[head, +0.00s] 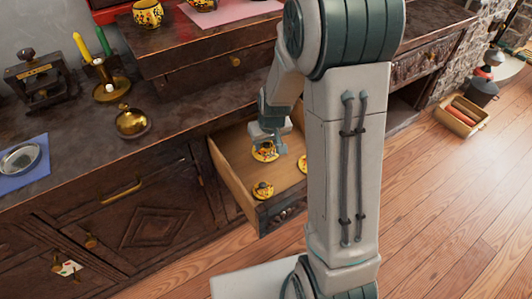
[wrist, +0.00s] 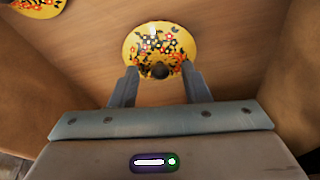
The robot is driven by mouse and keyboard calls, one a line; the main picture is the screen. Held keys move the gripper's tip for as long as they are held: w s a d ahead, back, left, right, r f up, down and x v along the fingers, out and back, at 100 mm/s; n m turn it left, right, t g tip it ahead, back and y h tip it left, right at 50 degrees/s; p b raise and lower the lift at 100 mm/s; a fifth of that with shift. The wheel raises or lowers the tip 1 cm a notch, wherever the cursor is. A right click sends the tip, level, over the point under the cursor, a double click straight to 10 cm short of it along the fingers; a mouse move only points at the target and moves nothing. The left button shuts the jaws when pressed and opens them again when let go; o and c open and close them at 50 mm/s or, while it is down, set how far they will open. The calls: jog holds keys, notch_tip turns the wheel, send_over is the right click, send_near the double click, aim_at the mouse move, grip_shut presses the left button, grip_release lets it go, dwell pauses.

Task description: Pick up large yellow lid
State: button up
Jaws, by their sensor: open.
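A yellow lid (wrist: 148,42) with a floral pattern and dark knob lies in the open drawer. In the head view the same lid (head: 262,156) is partly hidden by my gripper (head: 270,140). It looks the largest of the drawer's lids. In the wrist view my gripper (wrist: 159,70) is open, its two fingers either side of the lid's near edge and knob. Whether they touch the lid I cannot tell. Another yellow lid (head: 263,190) lies near the drawer front, and one more (head: 303,163) is partly hidden by my arm.
A crate (head: 460,117) sits on the floor at right.

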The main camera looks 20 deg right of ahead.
jog(key=shift+w+f, duration=0.1)
jog(key=shift+f, duration=0.25)
jog(key=shift+r, duration=0.1)
grip_shut()
